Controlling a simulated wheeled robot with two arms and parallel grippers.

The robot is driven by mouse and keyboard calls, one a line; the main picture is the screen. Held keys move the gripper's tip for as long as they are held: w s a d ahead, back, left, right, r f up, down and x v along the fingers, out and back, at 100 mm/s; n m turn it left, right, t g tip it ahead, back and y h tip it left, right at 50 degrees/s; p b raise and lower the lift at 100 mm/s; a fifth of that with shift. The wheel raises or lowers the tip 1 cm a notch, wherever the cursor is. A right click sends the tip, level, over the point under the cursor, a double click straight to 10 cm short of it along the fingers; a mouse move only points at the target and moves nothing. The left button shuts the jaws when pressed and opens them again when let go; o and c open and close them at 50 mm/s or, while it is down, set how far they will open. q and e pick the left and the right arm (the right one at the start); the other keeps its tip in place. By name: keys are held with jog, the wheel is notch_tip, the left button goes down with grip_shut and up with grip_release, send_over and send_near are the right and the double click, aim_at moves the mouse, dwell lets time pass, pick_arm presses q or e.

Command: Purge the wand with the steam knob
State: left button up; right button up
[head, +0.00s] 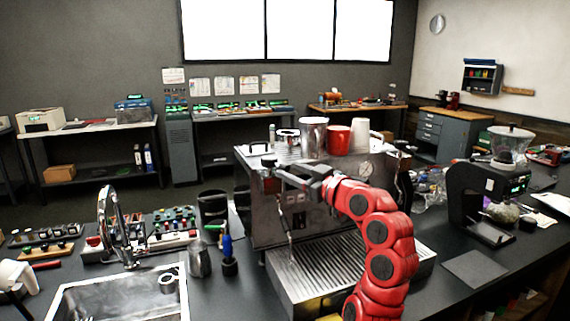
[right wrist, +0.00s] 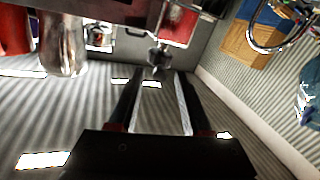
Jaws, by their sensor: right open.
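The silver espresso machine (head: 330,215) stands on the dark counter, with its ribbed drip tray (head: 320,275) in front. A thin steam wand (head: 290,228) hangs down at its left front. My right gripper (head: 285,172) is at the machine's upper left front, by a small dark knob (head: 268,160). In the right wrist view the fingers (right wrist: 156,90) are apart with nothing between them. A dark lobed knob (right wrist: 158,57), which looks like the steam knob, shows just beyond the fingertips, apart from them as far as I can tell. My left gripper is not in view.
Metal and red pitchers (head: 338,140) stand on top of the machine. A steel jug (head: 199,260) and a blue-handled tool (head: 228,248) stand to its left, beside the sink (head: 120,298). A black grinder (head: 485,200) is at the right.

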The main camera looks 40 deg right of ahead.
aim_at(285, 168)
jog(key=shift+w+a, duration=0.15)
jog(key=shift+w, duration=1.45)
jog(key=shift+c, duration=0.2)
grip_shut()
